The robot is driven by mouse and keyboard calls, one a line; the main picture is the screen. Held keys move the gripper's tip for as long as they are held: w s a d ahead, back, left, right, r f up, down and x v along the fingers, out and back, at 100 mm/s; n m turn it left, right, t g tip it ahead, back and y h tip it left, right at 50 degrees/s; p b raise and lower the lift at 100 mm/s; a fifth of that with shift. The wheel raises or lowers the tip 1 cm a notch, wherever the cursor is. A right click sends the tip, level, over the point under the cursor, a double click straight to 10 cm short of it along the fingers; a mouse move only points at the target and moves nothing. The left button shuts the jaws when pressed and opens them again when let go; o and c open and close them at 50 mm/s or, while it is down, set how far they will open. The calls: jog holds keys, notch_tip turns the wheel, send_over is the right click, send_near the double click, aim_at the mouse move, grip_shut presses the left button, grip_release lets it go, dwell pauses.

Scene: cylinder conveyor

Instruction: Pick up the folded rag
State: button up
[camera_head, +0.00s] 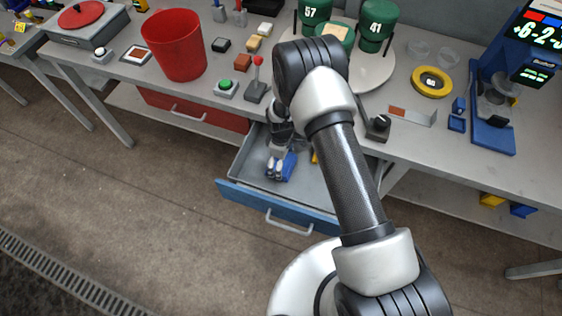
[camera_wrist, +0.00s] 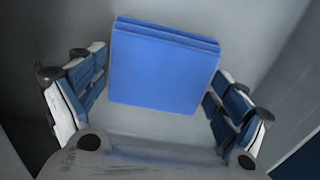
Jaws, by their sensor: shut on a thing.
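The folded rag (camera_wrist: 164,68) is a flat blue square with layered edges, seen in the wrist view. My gripper (camera_wrist: 158,92) has one finger on each side of it and is shut on it. In the head view my gripper (camera_head: 280,168) reaches down into the open drawer (camera_head: 255,190), which has a blue front and a grey inside. Blue shows at the fingertips there, but I cannot tell rag from finger pads. My arm hides part of the drawer. Whether the rag touches the drawer floor is unclear.
The grey bench stands above the drawer, with a red bin (camera_head: 174,48), a green button (camera_head: 226,86), a red-knobbed lever (camera_head: 257,80) and a turntable with green canisters (camera_head: 316,14). A bit of yellow shows in the drawer beside my arm. The floor in front is clear.

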notch_tip(320, 180, up, 20)
jog(key=p, duration=0.4)
